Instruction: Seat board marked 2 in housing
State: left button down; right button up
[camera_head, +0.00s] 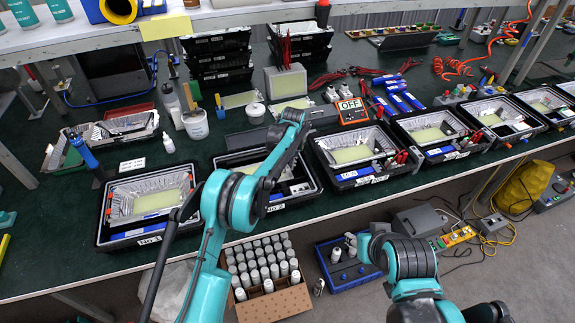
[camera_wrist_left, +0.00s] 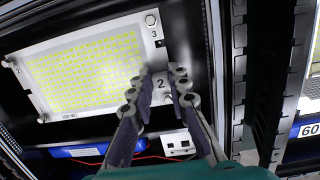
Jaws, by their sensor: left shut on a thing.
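The board (camera_wrist_left: 92,65) is a white-edged panel with a grid of yellow LEDs, tilted in the left wrist view. My left gripper (camera_wrist_left: 164,78) is shut at the board's right edge by the 2. In the head view my left arm covers much of this housing (camera_head: 224,163) and hides the fingers.
A similar housing with a board (camera_head: 150,203) stands on the left, another (camera_head: 357,154) on the right. A blue part (camera_wrist_left: 95,150) and a white terminal block (camera_wrist_left: 178,143) lie below the board.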

pick_arm(q)
jog(key=shift+f+b, duration=0.55)
jog(key=shift+f, duration=0.5)
jog(key=c, duration=1.4)
grip_release()
jog(key=shift+o, duration=0.2)
notch_tip(320, 180, up, 12)
jog(key=s, duration=0.1)
jog(key=shift+s+d, duration=0.35)
jog(key=shift+d, duration=0.05)
